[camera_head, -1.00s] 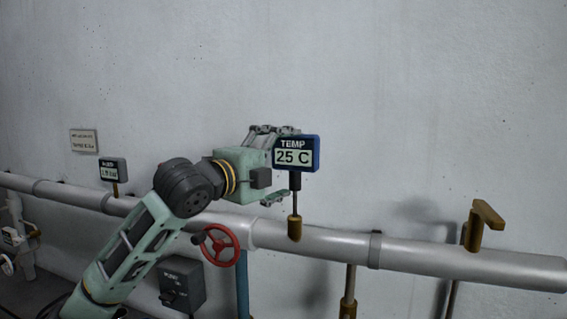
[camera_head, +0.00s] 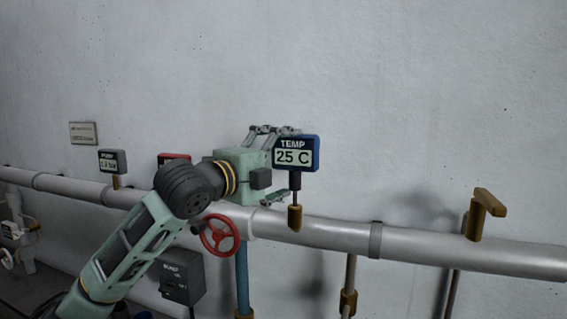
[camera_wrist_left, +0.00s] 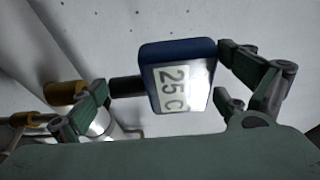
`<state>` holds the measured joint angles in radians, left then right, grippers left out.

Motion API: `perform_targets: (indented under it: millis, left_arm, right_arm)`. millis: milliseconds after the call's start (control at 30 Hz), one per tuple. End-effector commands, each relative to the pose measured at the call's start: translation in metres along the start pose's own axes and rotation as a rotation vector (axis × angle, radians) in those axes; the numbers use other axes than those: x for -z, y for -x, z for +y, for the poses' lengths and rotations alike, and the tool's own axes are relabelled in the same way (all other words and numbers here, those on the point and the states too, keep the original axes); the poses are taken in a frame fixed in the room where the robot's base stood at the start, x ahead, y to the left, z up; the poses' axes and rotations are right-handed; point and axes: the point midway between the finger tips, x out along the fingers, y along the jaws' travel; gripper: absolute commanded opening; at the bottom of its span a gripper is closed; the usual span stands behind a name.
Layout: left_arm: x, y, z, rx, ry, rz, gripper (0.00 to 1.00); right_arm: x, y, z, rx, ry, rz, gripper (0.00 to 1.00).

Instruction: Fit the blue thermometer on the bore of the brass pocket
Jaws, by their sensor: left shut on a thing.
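The blue thermometer (camera_head: 296,153) reads "TEMP 25 C" and stands upright, with a dark collar and thin stem below. My left gripper (camera_head: 283,166) is shut on it from the left. The brass pocket (camera_head: 294,218) stands on the grey pipe directly below the thermometer. The stem reaches down to the pocket's top; I cannot tell whether its tip is inside the bore. In the left wrist view the thermometer (camera_wrist_left: 177,78) sits between the fingers, and the pocket (camera_wrist_left: 64,92) shows at the left, partly behind a finger. My right gripper is not in view.
The grey pipe (camera_head: 335,233) runs along the wall. A red handwheel (camera_head: 220,235) and a dark pump box (camera_head: 182,282) are below my arm. A brass lever piece (camera_head: 484,214) stands at the right. A dark gauge (camera_head: 112,161) and a red-framed one (camera_head: 174,158) are at the left.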

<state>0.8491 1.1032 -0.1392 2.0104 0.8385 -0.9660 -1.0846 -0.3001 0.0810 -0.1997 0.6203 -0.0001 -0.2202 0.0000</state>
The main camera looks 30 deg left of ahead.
Motion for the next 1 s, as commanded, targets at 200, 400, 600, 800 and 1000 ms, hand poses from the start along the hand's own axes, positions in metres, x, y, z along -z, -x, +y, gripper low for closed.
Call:
perform_targets:
  millis: [200,400,600,800,1000]
  left_arm:
    - [0.0,0.0,0.006,0.001,-0.001,0.0,0.49]
    - [0.0,0.0,0.011,0.001,-0.001,0.0,0.49]
    - [0.0,0.0,0.016,0.001,0.0,0.0,0.49]
    - [0.0,0.0,0.021,0.001,0.0,0.0,0.49]
    - [0.0,0.0,0.02,0.001,0.0,0.0,1.0]
  right_arm:
    - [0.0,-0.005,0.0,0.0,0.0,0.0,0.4]
    - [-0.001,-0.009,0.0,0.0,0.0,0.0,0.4]
    - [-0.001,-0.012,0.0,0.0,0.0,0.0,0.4]
    - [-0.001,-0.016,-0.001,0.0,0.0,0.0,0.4]
    - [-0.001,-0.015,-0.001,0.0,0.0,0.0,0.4]
